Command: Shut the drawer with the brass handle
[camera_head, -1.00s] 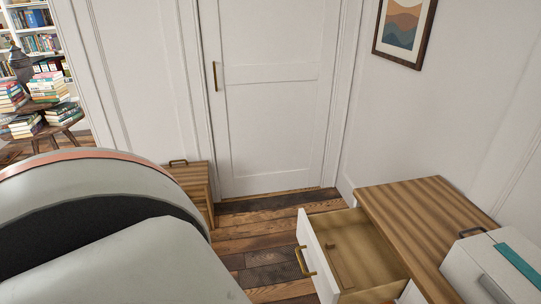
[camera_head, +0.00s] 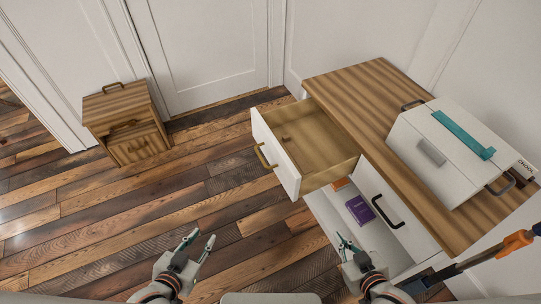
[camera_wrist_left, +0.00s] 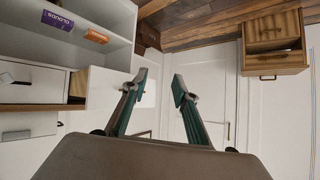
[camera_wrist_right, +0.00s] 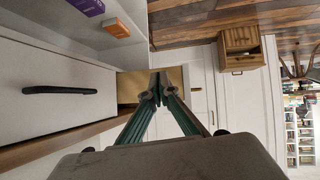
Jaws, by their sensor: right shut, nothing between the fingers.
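The drawer with the brass handle (camera_head: 265,157) stands pulled out from the left end of the wood-topped cabinet (camera_head: 360,100). My right gripper (camera_head: 345,240) is shut and empty, below the drawer in the picture, in front of the cabinet. Its fingertips (camera_wrist_right: 158,88) meet in the right wrist view.
A white panel with a black handle (camera_head: 387,211) is beside the drawer, above an open shelf with a purple box (camera_head: 360,209). A white case (camera_head: 455,150) stands on the cabinet top. A small wooden cabinet (camera_head: 125,122) stands at left. The plank floor between is clear.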

